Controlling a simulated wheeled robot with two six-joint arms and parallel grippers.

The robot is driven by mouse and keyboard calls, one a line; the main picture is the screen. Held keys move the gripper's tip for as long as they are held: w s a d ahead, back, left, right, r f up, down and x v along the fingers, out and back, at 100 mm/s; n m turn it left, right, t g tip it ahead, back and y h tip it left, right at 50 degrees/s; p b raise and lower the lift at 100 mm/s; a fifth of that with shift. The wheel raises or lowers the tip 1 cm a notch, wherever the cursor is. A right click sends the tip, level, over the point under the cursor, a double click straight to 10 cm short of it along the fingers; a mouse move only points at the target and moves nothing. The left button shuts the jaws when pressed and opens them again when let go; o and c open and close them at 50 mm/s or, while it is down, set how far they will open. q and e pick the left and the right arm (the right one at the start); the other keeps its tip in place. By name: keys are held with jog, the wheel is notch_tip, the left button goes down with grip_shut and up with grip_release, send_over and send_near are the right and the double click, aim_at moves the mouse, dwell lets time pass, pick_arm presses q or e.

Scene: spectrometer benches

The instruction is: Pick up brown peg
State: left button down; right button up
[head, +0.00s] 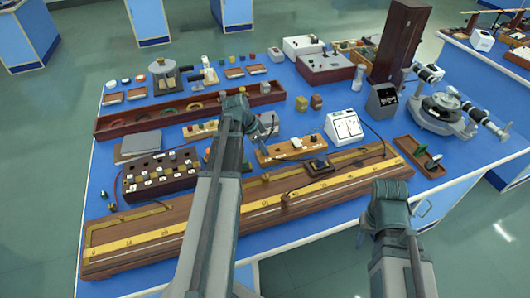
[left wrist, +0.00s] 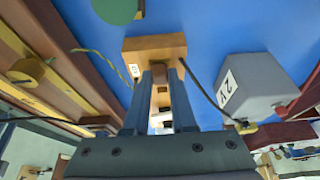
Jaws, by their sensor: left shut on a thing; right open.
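My left gripper (left wrist: 158,98) is shut on a small brown piece (left wrist: 160,80), which I take to be the brown peg; the fingers hide most of it. A light-brown wooden block (left wrist: 153,46) with a small white label shows just past the fingertips. I cannot tell whether the peg touches it. In the head view my left gripper (head: 266,122) is over the middle of the bench, partly hidden by its own wrist, and the peg cannot be made out. My right gripper (head: 392,222) is open and empty at the front right edge of the bench.
A grey box (left wrist: 253,88) marked 2 V stands beside the block in the left wrist view, with a dark wire nearby. A long wooden ruled board (head: 140,240) lies along the front. A white meter (head: 344,128) and a spectrometer (head: 443,108) stand to the right.

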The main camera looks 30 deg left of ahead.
pick_arm(q)
jog(key=shift+r, duration=0.15)
notch_tip(320, 180, up, 10)
jog(key=p, duration=1)
notch_tip(320, 180, up, 3)
jog(key=p, duration=0.3)
